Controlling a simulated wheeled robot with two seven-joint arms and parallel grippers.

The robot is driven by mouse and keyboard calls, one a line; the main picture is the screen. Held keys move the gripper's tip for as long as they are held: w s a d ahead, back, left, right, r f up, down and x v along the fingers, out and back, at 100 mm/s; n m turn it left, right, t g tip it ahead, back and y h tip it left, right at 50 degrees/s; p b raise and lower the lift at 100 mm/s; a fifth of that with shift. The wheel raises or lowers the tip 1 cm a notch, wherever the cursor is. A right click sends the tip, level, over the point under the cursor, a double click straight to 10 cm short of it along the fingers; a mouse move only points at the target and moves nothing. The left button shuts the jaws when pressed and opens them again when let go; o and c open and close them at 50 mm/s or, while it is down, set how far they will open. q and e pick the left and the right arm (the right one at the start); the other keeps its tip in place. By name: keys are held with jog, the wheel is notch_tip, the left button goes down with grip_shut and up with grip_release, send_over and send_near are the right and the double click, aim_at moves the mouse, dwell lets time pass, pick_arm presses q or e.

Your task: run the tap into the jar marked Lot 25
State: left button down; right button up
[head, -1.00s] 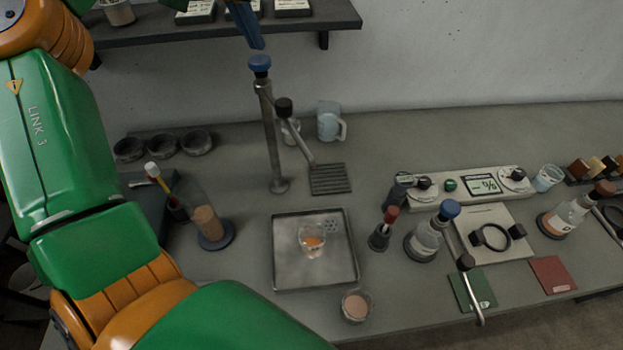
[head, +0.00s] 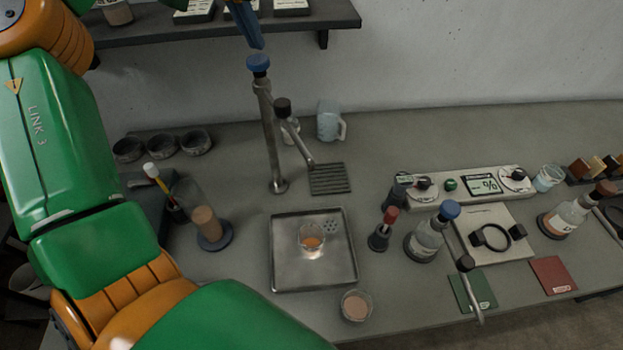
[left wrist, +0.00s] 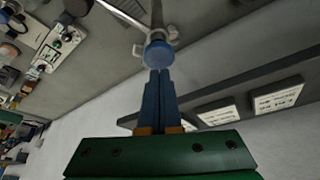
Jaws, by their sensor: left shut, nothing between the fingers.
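The spout's end is over a slotted grille (head: 330,179). My left gripper (head: 260,46) has blue fingers, shut and empty, just above the blue cap. In the left wrist view its fingertips (left wrist: 158,72) meet the cap (left wrist: 158,54) in the picture; contact is unclear. A clear jar (head: 312,240) with orange contents stands on a metal tray (head: 282,278). No Lot 25 mark is readable. My right gripper is not seen.
A jar with pinkish contents (head: 356,306) stands in front of the tray. A blue-capped flask (head: 427,240) and a red-topped bottle (head: 380,236) are to its right. A shelf (head: 210,29) hangs on the wall. A light blue jug (head: 329,121) stands behind the grille.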

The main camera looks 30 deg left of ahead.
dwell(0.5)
pick_arm(q)
jog(key=shift+f+b, duration=0.85)
jog(key=shift+f, duration=0.5)
jog(key=shift+r, duration=0.1)
dwell(1.2)
notch_tip(320, 180, up, 3)
jog(key=p, duration=0.4)
jog(key=shift+r+b, duration=0.15)
jog(key=shift+b, duration=0.2)
jog(key=shift+r, duration=0.6)
